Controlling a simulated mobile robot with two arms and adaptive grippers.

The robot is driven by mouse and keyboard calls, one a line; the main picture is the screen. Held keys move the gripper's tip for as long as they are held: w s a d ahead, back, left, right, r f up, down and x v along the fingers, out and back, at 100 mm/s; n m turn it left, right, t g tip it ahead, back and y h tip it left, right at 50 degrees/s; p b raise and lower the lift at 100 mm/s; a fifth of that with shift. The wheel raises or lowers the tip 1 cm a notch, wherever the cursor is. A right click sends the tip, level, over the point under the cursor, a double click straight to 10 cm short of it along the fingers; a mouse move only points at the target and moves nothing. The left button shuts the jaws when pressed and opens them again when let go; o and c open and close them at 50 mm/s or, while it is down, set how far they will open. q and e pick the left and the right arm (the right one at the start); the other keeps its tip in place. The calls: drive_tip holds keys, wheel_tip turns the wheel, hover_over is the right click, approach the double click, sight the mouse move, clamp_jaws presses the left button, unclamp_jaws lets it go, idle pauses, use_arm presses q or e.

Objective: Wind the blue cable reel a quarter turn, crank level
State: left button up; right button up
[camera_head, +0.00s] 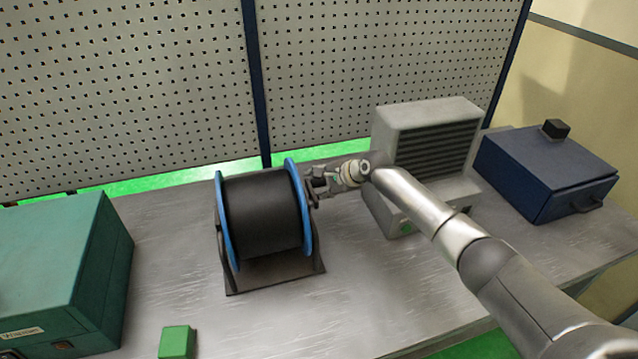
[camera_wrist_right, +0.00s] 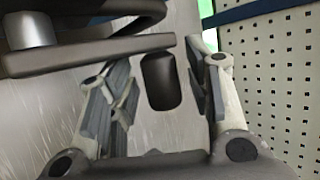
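The cable reel (camera_head: 308,225) has blue flanges and is wound with black cable (camera_head: 262,212). It sits upright in a dark stand (camera_head: 275,277) on the workbench. Its crank is on the right side, largely hidden by my right gripper (camera_head: 320,184) in the head view. In the right wrist view, the crank arm (camera_wrist_right: 90,56) comes in from the upper left, and the black crank handle (camera_wrist_right: 161,82) stands between the two fingers of my right gripper (camera_wrist_right: 166,70). The fingers are open, with a gap on each side of the handle. My left gripper is out of view.
A grey louvred unit (camera_head: 428,115) stands close to my right arm. A dark blue box (camera_head: 540,165) is farther right. A green case (camera_head: 60,265) and a small green block (camera_head: 177,342) are at left. A perforated panel (camera_head: 370,50) rises behind.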

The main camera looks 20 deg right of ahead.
drive_tip(key=shift+d, duration=0.1)
drive_tip(key=v, duration=1.2)
drive_tip(key=shift+f, duration=0.1)
idle(0.3)
